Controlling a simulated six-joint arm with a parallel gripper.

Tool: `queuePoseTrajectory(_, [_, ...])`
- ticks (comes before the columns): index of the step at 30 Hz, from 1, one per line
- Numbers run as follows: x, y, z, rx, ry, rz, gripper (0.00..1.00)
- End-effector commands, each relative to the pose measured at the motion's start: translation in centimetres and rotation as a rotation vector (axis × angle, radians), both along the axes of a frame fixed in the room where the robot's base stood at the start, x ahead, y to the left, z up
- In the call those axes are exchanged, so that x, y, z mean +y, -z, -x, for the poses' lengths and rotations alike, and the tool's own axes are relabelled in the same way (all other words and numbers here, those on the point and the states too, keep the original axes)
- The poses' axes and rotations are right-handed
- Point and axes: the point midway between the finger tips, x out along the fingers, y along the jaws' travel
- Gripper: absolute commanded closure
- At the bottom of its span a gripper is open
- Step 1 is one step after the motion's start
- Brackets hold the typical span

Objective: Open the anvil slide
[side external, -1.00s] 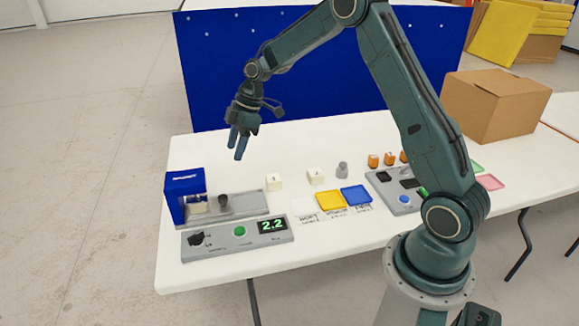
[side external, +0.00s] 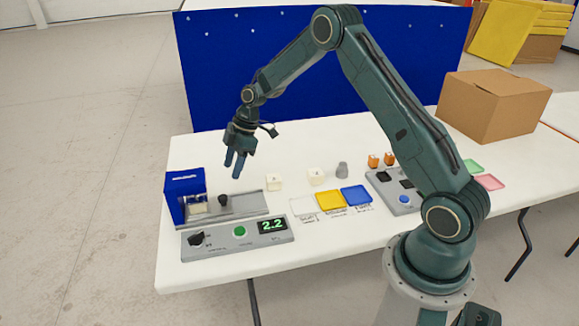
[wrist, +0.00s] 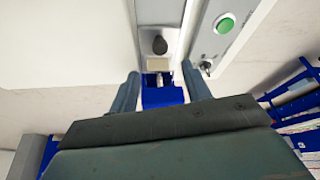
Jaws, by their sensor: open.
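The anvil slide is a grey tray (side external: 245,204) that runs out to the right of a blue press housing (side external: 184,186). A dark round knob (side external: 223,199) stands up on the slide, and it also shows in the wrist view (wrist: 159,45). A pale foam block (side external: 198,208) sits at the mouth of the housing, left of the knob. My gripper (side external: 234,169) is open and empty, pointing down, above and behind the slide and apart from the knob. In the wrist view its two fingers (wrist: 162,88) straddle the line of the slide.
A grey control panel (side external: 238,238) with a green button, a black switch and a "2.2" display stands in front of the slide. White blocks, a grey weight (side external: 342,170) and yellow and blue trays (side external: 330,201) lie to the right. A blue screen (side external: 240,75) stands behind.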

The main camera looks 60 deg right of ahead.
Motion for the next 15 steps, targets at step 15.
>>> queuePoseTrajectory(15, [2.6,7.2,-1.5,0.001,-0.003,0.0,0.52])
